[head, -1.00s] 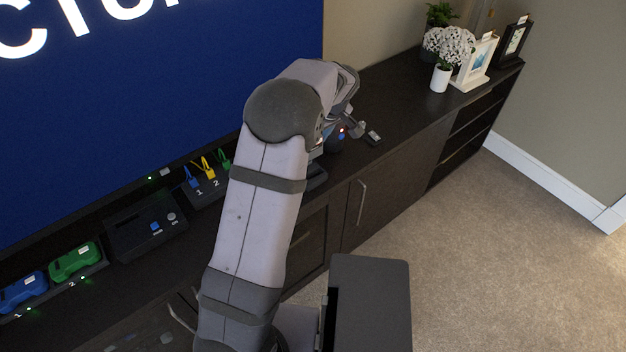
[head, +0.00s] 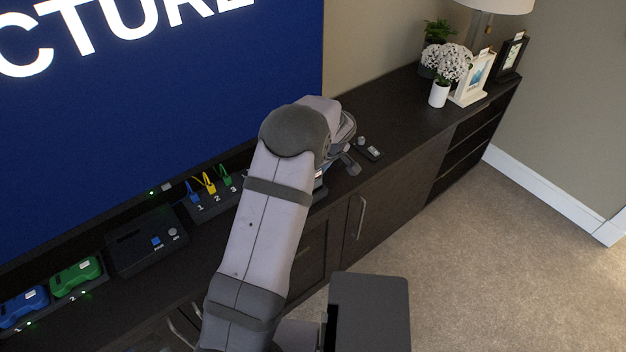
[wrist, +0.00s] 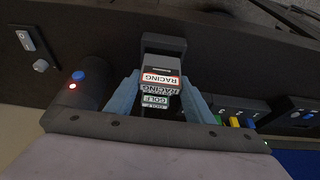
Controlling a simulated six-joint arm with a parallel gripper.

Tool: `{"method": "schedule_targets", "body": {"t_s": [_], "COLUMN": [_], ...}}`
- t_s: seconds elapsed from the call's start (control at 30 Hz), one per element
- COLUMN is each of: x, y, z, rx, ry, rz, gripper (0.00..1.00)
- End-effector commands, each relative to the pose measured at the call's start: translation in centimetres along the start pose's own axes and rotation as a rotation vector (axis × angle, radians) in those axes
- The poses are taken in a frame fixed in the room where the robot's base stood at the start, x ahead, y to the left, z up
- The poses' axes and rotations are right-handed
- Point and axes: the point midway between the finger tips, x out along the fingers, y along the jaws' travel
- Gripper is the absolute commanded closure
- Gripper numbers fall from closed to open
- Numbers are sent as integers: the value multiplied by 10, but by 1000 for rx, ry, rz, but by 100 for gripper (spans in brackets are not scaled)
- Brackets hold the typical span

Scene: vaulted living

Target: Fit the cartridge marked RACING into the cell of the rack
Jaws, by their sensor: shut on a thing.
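In the wrist view, my gripper (wrist: 160,84) has its two blue-grey fingers on either side of a cartridge marked RACING (wrist: 160,79). It is shut on this cartridge. White labels reading GOLF (wrist: 155,100) show just below it in the picture, between the fingers. A dark, raised frame-like piece (wrist: 163,42) stands just beyond the RACING cartridge and may be part of the rack. I cannot tell whether the cartridge touches it. In the head view, my arm hides the cartridge and most of the gripper.
A dark cylinder with a blue button (wrist: 78,77) and red light stands left of the fingers. A switch box (wrist: 30,45) lies beyond it. On the cabinet (head: 400,125) are a cable block (head: 215,203), a black box (head: 147,245), blue (head: 22,307) and green (head: 77,277) controllers.

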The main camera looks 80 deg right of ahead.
Motion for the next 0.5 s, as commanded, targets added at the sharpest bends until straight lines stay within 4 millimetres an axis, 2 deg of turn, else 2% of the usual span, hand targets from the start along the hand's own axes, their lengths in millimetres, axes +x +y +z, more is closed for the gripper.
{"method": "schedule_targets", "body": {"t_s": [0.23, 0.5], "x": [26, 30], "y": [-1, 0], "z": [11, 13], "rx": [1, 0], "ry": [-2, -1], "rz": [-2, 0], "gripper": [74, 74]}}
